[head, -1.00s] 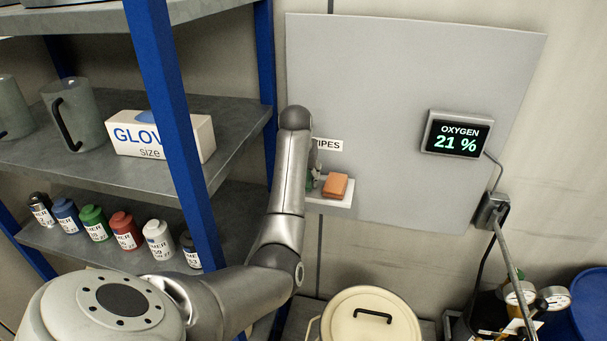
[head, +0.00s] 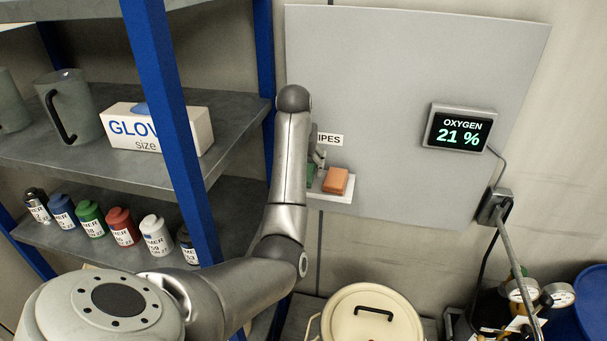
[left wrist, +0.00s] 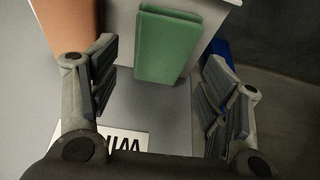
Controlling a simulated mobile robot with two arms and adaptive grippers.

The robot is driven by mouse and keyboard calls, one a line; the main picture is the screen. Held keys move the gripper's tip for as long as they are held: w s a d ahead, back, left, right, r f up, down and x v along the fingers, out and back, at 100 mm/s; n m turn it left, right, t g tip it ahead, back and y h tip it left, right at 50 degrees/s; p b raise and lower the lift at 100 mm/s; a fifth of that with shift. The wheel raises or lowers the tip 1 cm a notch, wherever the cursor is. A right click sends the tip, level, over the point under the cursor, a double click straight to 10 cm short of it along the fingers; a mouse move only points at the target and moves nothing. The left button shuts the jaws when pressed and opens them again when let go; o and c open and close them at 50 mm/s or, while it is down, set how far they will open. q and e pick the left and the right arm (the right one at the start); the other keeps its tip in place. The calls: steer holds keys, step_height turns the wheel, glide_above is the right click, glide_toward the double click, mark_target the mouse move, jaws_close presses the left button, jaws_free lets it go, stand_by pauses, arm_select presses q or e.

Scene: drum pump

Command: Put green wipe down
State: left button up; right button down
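The green wipe (left wrist: 166,47) stands at the edge of the small white wall shelf (left wrist: 210,35), beside an orange wipe (left wrist: 65,25). In the head view the green wipe (head: 310,174) is mostly hidden behind my left arm, and the orange wipe (head: 336,180) sits to its right on the shelf (head: 330,197). My left gripper (left wrist: 160,85) is open, its fingers spread wide to either side with a gap between them and the green wipe. In the head view this gripper (head: 318,158) is small and partly hidden, just above the green wipe. My right gripper is not in view.
A WIPES label (head: 330,140) is on the grey panel (head: 400,80) above the shelf. A blue-posted rack (head: 180,150) with containers and a glove box stands at left. A lidded cream drum (head: 365,318) is below, and an oxygen display (head: 458,131) is at right.

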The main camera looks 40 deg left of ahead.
arm_select(q)
steer(key=shift+b+v, duration=0.7)
steer(key=shift+v, duration=0.5)
steer(key=p+v, duration=0.2)
steer(key=v, duration=0.1)
steer(key=shift+d+r+p, duration=0.2)
steer(key=shift+d+p, duration=0.1)
steer(key=shift+p, duration=0.1)
steer(key=shift+p+v, duration=0.45)
steer(key=shift+v, duration=0.6)
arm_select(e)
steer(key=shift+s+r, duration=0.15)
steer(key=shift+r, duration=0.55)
arm_select(q)
steer(key=shift+s+f, duration=0.15)
steer(key=shift+s, duration=0.05)
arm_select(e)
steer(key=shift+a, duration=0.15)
arm_select(q)
steer(key=shift+f, duration=0.1)
